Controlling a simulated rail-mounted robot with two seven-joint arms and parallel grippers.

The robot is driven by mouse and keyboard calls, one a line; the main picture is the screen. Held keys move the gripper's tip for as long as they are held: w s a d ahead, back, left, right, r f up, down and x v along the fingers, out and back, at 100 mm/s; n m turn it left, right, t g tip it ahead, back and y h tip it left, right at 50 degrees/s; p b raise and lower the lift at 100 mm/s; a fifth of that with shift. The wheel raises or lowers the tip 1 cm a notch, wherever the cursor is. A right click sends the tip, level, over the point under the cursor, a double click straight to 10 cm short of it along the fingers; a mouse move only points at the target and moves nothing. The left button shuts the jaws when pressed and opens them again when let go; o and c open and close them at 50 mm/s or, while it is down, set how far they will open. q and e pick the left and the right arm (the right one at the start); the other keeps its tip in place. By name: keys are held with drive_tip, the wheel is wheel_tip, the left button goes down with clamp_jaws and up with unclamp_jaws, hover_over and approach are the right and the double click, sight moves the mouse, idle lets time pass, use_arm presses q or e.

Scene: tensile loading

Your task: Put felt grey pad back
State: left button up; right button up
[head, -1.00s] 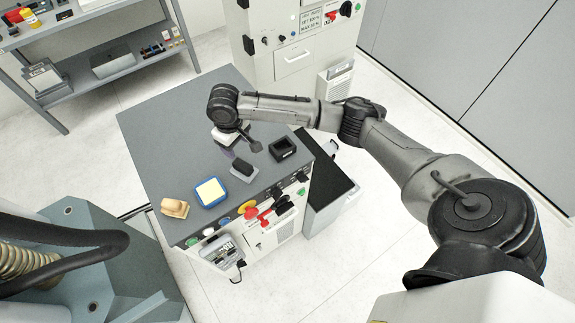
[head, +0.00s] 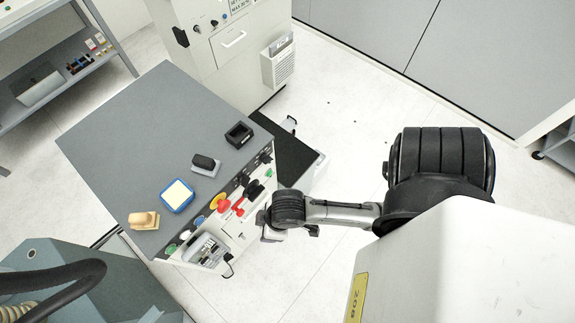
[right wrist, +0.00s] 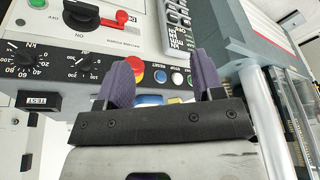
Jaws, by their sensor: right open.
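What looks like the grey felt pad (head: 205,164), a small dark block with a lighter grey base, lies on the grey bench top (head: 150,115). A black open-topped box (head: 239,134) stands apart from it, farther right and back. My right gripper (head: 272,234) is low in front of the bench's control panel, away from the pad. In the right wrist view its two purple-grey fingers (right wrist: 163,78) are spread, with nothing seen between them; the panel with dials and a red switch (right wrist: 98,17) is beyond. My left gripper is not in view.
Red levers (head: 232,208) and knobs stick out of the front panel. The back left of the bench is clear.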

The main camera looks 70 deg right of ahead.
drive_tip(key=shift+m+h, duration=0.3)
drive_tip(key=shift+h, duration=0.2)
drive_tip(key=s, duration=0.1)
drive_tip(key=s+d, duration=0.1)
drive_tip(key=s, duration=0.1)
drive_tip(key=s+d+r, duration=0.1)
drive_tip(key=shift+s+d, duration=0.25)
drive_tip(key=shift+r, duration=0.1)
wheel_tip(320, 180, up, 7)
drive_tip(key=p, duration=0.7)
